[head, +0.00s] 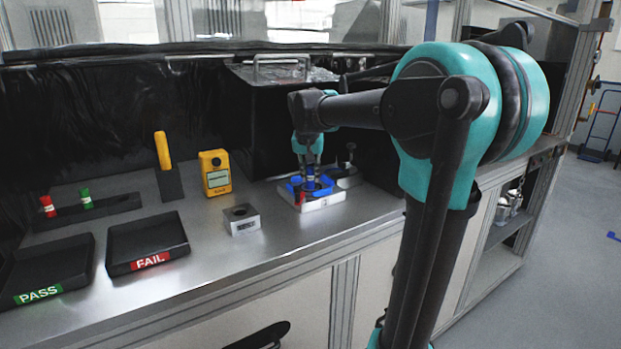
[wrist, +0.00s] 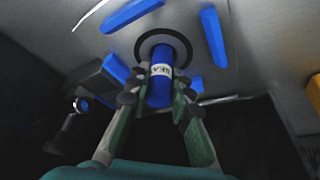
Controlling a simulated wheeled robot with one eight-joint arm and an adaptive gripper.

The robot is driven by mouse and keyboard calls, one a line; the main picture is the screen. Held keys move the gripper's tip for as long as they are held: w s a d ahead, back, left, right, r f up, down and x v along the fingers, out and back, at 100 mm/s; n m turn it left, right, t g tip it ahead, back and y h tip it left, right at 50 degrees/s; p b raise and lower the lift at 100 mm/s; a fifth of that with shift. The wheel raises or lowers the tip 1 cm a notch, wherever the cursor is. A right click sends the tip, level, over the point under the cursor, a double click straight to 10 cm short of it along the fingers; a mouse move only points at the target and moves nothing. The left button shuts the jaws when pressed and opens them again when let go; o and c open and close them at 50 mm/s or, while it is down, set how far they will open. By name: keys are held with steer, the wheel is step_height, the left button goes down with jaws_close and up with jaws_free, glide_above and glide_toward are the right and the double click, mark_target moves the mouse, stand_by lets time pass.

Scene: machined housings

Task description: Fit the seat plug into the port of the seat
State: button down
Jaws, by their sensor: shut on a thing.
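My gripper (wrist: 157,100) is shut on the seat plug (wrist: 160,90), a blue cylinder with a white lettered band. In the head view my gripper (head: 308,163) points down over the seat, and a bit of the blue plug (head: 310,174) shows below the fingers. The seat (head: 322,204) is a pale block with blue pieces on top; its pale face fills the upper wrist view (wrist: 200,60). The port (wrist: 146,46) shows as a dark ring. The plug's far end overlaps the port opening and looks roughly upright to it. I cannot tell whether its tip is inside.
A dark clamp with a knob (head: 349,168) stands right of the seat. A metal block with a hole (head: 241,219), a yellow meter (head: 215,173) and a yellow-handled tool (head: 163,150) stand left. FAIL (head: 150,263) and PASS (head: 40,296) trays lie farther left. The front bench strip is clear.

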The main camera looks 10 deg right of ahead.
steer(key=shift+f, duration=0.55)
steer(key=shift+f, duration=0.1)
steer(key=c, duration=1.4)
jaws_free()
steer(key=shift+o, duration=0.2)
steer(key=v, duration=1.2)
steer(key=shift+s, duration=0.1)
